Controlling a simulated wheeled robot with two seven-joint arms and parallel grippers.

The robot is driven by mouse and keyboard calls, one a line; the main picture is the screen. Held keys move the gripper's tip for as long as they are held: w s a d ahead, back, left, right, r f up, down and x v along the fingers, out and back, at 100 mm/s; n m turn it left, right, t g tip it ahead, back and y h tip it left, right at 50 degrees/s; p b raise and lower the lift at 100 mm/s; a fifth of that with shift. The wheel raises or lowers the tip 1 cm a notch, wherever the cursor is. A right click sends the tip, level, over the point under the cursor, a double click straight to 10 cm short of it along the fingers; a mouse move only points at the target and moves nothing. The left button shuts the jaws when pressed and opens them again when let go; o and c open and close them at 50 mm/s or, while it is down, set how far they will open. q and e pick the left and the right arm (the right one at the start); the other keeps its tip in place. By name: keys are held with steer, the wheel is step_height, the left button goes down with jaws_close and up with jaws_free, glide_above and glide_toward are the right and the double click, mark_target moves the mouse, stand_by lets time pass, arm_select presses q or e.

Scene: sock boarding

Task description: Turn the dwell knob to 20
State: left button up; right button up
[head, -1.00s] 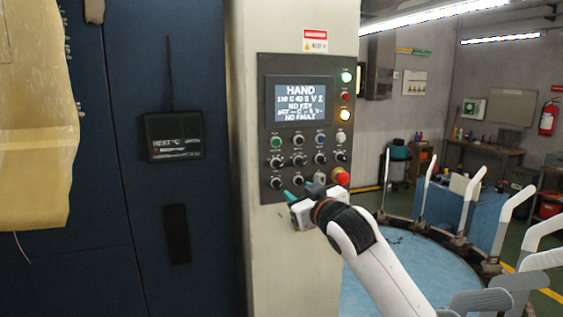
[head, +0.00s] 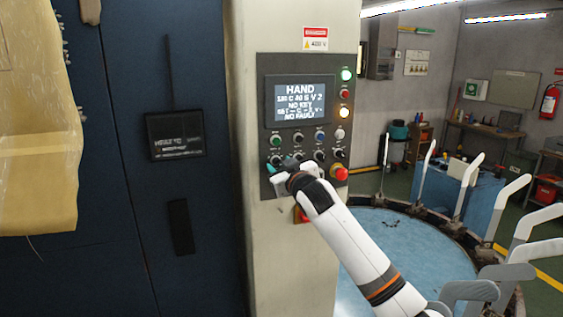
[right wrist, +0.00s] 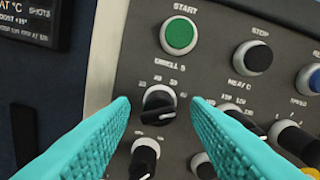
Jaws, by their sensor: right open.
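The dwell knob (right wrist: 158,103) is black with a pale rim and sits below the green START button in the right wrist view. Numbers are printed in an arc above it, small and blurred. A pale mark shows at its lower edge, but I cannot tell the exact setting. My right gripper (right wrist: 160,102) is open, with one teal fingertip on each side of the knob. I cannot tell whether they touch it. In the head view the right gripper (head: 280,166) is at the panel's lower left and hides some knobs. My left gripper is not in view.
The control panel (head: 353,100) carries a screen (head: 299,101), several knobs and lit lamps. A red button (head: 341,174) is right of the gripper.

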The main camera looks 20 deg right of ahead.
jaws_close()
steer(key=shift+n, duration=0.5)
steer(key=n, duration=0.6)
steer(key=shift+r, duration=0.1)
steer(key=n, duration=0.4)
steer(key=shift+n+h, duration=0.3)
steer(key=shift+n, duration=1.9)
steer(key=shift+r, duration=0.1)
